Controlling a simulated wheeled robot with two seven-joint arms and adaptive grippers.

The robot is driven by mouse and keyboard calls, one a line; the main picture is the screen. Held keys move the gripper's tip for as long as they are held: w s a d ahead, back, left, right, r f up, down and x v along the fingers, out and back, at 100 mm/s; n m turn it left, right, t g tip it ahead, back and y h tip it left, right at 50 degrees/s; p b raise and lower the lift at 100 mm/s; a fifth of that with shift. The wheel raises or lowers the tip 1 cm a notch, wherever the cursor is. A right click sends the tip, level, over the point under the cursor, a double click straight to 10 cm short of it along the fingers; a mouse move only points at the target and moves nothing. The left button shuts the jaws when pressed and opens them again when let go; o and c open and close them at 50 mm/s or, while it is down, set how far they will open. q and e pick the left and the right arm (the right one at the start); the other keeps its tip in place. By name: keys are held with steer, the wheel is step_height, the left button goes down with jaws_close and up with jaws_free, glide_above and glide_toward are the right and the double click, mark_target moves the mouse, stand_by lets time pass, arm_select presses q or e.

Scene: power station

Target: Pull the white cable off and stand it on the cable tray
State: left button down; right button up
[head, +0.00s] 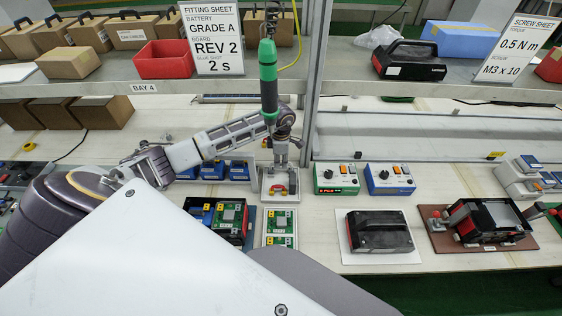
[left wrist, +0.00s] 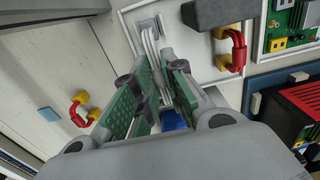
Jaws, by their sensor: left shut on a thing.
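The white cable (left wrist: 152,45), a bundle of white strands, reaches from a grey fitting on a white panel to between my left fingers in the left wrist view. My left gripper (left wrist: 157,72), with green finger pads, is shut on it; the fingers hide much of the cable. A blue part (left wrist: 173,120) shows between the fingers; I cannot tell whether it belongs to the cable. In the head view my left gripper (head: 281,160) is over a white tray (head: 268,196), which I take for the cable tray. A red cable with yellow ends (head: 280,190) lies on it. My right gripper is not in view.
Green boards (head: 280,224) lie in front of the white tray. Blue boxes (head: 212,169) stand to its left, and a green meter (head: 336,178) to its right. A green hanging screwdriver (head: 268,75) is close to my left arm. Another red cable (left wrist: 78,108) lies nearby.

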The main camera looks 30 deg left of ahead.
arm_select(q)
steer(key=shift+f+b, duration=0.4)
steer(key=shift+f, duration=0.15)
stand_by(0.9)
steer(key=c, duration=1.4)
jaws_free()
steer(key=shift+r, duration=6)
